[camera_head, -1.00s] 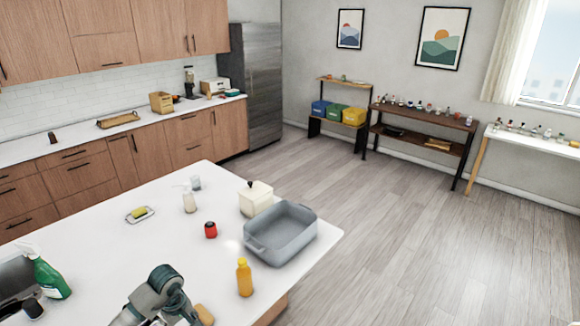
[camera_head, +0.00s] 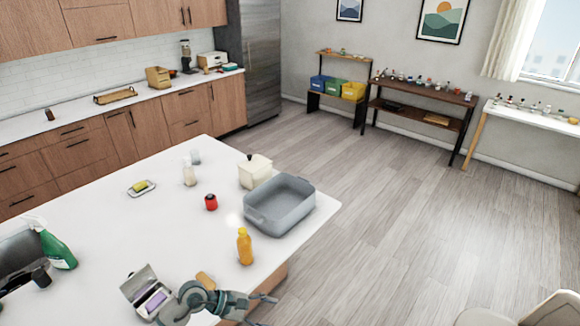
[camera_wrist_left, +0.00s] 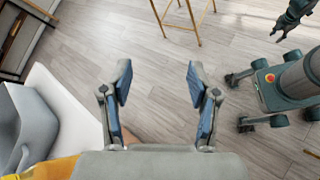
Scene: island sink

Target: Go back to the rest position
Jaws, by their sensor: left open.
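My left gripper (camera_head: 270,300) is at the near edge of the white island in the head view, its fingers pointing right past the edge. In the left wrist view my left gripper (camera_wrist_left: 160,85) has its fingers wide apart, with nothing between them and bare floor beyond. What looks like my right gripper (camera_wrist_left: 285,28) hangs at the top right of the left wrist view, small and partly cut off, so its opening is unclear. My own legged base shows below it.
A stool (camera_wrist_left: 180,20) stands on the floor; a chair (camera_head: 520,312) is at lower right.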

